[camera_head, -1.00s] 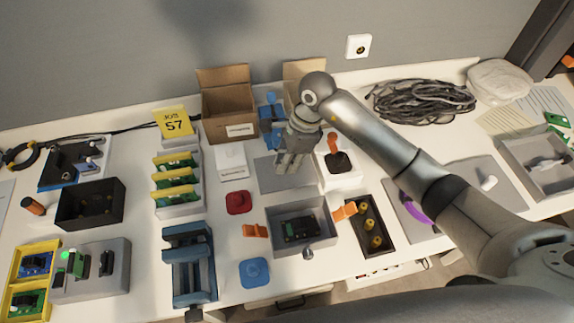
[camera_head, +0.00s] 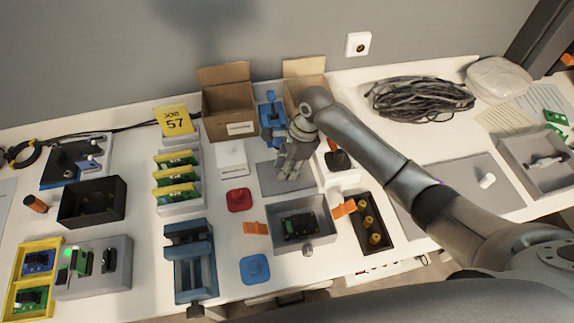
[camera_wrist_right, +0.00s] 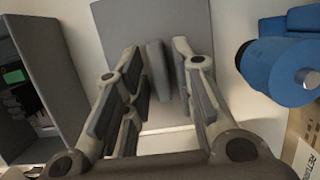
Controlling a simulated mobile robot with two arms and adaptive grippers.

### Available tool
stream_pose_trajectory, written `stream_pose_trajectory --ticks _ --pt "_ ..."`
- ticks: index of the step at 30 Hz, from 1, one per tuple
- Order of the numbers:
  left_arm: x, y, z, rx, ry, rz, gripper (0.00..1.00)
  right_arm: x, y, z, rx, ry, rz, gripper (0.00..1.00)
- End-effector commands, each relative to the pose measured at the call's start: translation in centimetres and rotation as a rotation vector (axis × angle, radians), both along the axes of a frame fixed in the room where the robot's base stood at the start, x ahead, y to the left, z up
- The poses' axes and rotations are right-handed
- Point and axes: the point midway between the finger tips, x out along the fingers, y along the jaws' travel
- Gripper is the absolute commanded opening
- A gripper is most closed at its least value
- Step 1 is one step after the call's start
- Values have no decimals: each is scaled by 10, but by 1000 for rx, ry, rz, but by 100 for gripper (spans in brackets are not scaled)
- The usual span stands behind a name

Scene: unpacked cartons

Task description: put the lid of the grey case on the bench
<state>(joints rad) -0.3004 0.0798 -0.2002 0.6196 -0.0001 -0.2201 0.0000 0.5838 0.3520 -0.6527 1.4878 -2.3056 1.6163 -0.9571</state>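The open grey case (camera_head: 327,222) stands on the bench with a dark and green board inside; its wall also shows at the left of the right wrist view (camera_wrist_right: 50,70). A flat grey plate (camera_head: 268,180), seemingly the lid, lies on the bench just behind the case. In the right wrist view the plate (camera_wrist_right: 125,30) has an upright grey ridge (camera_wrist_right: 158,70). My right gripper (camera_head: 290,176) is over the plate, pointing down. Its fingers (camera_wrist_right: 158,52) are open on both sides of the ridge, with gaps visible. My left gripper is not in view.
A blue device (camera_head: 272,118) and open cartons (camera_head: 228,122) stand behind the plate. A white box (camera_head: 231,158) and a red piece (camera_head: 238,200) are left of it. A black tray (camera_head: 362,225) is right of the case. My right arm covers part of the bench.

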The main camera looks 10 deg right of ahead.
Motion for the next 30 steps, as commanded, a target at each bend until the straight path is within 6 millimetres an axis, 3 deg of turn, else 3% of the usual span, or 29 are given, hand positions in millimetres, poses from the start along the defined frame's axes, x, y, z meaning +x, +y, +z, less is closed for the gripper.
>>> stream_pose_trajectory --ticks 14,24,30 --pt "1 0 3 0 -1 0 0 1 -2 9 1 -4 -1 34" --pt "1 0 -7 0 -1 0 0 2 -21 76 -1 -7 0 34" --pt "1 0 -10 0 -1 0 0 1 -29 107 0 -3 -1 34"
